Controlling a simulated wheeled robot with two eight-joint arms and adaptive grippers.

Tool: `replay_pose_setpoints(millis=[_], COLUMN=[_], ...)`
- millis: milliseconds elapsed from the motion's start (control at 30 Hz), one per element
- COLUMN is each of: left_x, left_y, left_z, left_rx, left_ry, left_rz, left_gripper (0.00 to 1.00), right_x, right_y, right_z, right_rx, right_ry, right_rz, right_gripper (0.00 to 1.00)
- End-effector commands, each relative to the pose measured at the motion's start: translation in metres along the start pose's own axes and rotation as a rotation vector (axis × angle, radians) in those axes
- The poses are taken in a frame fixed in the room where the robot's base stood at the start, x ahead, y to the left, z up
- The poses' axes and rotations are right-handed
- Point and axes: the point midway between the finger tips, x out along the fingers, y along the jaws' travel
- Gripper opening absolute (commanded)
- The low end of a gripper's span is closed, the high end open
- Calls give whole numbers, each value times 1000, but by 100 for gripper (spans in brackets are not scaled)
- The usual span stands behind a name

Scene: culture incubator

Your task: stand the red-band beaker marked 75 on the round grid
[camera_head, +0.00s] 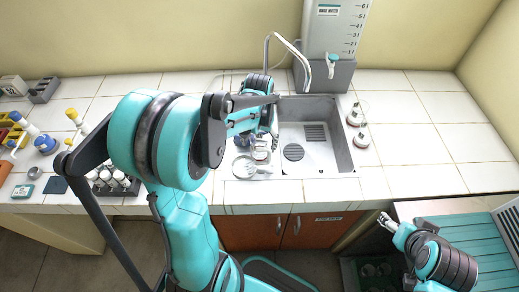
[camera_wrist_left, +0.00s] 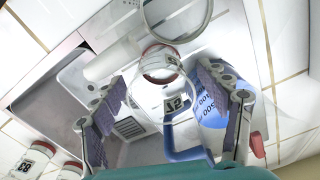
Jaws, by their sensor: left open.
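A clear glass beaker with a red band (camera_wrist_left: 162,65) shows in the left wrist view, between my left fingers in the picture. Its black mark is turned and I cannot read it surely. My left gripper (camera_wrist_left: 160,95) is open, fingers apart on both sides of the beaker. In the head view the left gripper (camera_head: 264,138) is over the sink's left edge, near small glassware (camera_head: 261,154). The dark round grid (camera_head: 293,152) lies in the sink floor, to the right of that gripper. My right gripper (camera_head: 385,219) is at the lower right, too small to judge.
Two red-banded vessels (camera_head: 354,116) stand right of the sink (camera_head: 341,128); one reads 83 in the left wrist view (camera_wrist_left: 35,160). A round clear dish or ring (camera_head: 243,167) lies at the sink's front left. The tap (camera_head: 300,60) arches behind.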

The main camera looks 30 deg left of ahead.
Motion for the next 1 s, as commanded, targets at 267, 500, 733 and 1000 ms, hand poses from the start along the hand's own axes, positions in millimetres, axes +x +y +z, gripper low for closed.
replay_pose_setpoints(millis=[267,500,733,1000], left_x=[-2,-2,-6,-41], left_y=[0,0,0,0], left_z=[0,0,0,0], left_rx=[0,0,0,0], left_ry=[0,0,0,0], left_rz=[0,0,0,0], left_gripper=[38,22,21,21], right_x=[-1,-1,-2,-14], right_y=[0,0,0,0], right_z=[-1,-1,-2,-10], right_rx=[0,0,0,0], right_ry=[0,0,0,0], right_rz=[0,0,0,0], right_gripper=[70,70,70,70])
